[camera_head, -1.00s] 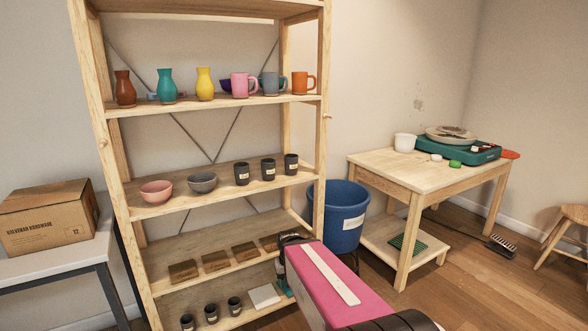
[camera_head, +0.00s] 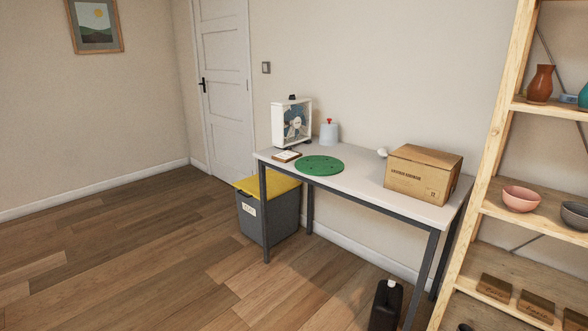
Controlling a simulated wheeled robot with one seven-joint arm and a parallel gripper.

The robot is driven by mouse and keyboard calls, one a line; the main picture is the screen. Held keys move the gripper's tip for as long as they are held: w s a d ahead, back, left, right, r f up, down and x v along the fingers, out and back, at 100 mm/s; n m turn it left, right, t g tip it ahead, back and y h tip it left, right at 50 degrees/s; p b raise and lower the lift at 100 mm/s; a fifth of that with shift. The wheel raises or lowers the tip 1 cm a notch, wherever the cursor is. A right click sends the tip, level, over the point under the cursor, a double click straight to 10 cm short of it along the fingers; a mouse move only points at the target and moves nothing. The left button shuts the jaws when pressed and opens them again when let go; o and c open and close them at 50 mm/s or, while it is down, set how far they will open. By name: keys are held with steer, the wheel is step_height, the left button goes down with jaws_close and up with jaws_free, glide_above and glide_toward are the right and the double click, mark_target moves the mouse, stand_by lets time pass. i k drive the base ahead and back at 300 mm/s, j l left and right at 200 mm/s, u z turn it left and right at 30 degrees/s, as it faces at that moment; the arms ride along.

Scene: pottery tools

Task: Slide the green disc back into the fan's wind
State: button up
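The green disc (camera_head: 319,165) lies flat on the white table (camera_head: 352,184), left of the middle, with small dark marks on it. The fan (camera_head: 292,123), a white box-shaped unit with a dark round opening, stands at the table's back left corner. The disc lies in front of the fan and a little to its right, apart from it. My gripper is not in view.
A cardboard box (camera_head: 423,174) stands on the table's right. A yellow-lidded grey bin (camera_head: 268,212), a black canister (camera_head: 386,305) and a wooden shelf (camera_head: 481,185) stand nearby. Floor at left is clear.

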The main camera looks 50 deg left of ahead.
mark_target(315, 165)
steer(key=u, duration=2.05)
steer(key=j+z, duration=0.1)
steer(key=z, duration=0.3)
steer(key=j+z, duration=0.35)
steer(key=j, duration=0.4)
steer(key=j+z, duration=0.35)
steer(key=j, duration=0.4)
